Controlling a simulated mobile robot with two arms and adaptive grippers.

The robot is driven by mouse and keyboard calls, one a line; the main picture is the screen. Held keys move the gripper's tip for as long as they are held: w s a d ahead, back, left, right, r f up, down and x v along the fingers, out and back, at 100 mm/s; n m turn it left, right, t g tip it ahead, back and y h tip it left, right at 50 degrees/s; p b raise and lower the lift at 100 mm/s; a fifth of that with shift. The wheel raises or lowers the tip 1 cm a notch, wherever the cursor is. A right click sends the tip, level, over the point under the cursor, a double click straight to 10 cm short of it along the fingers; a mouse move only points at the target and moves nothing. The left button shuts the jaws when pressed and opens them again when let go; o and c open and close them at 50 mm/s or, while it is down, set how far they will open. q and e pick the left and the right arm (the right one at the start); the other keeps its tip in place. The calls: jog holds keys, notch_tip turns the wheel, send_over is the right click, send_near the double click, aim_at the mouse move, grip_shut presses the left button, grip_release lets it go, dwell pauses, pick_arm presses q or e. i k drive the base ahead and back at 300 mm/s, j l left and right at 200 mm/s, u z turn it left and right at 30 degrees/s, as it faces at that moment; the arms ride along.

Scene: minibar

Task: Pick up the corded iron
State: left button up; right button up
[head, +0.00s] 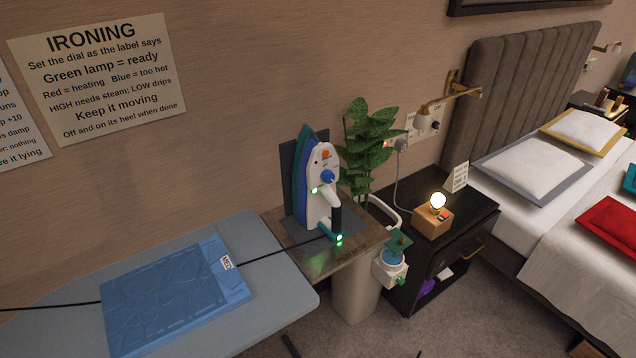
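The corded iron (322,188) stands upright on its heel on a small wooden stand (272,222) in the middle of the head view. It has a white body, a blue dial, a dark handle and a blue-green soleplate side. A green lamp glows near its base. Its black cord (287,249) runs left across the ironing board (276,297). Neither of my grippers shows in the head view.
A wrinkled blue cloth (165,300) with a white tag lies on the board. A potted plant (368,140) stands close behind the iron. A white bottle-like device (390,268) hangs at the stand's right side. A black nightstand (440,250) and bed are at right.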

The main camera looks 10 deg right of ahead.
aim_at(315, 203)
jog(key=k+j, duration=0.15)
jog(key=j, duration=0.2)
jog(key=k+j, duration=0.1)
jog(key=j, duration=0.2)
jog(key=k+j, duration=0.15)
jog(key=j, duration=0.2)
jog(key=k+j+z, duration=0.1)
jog(key=j, duration=0.25)
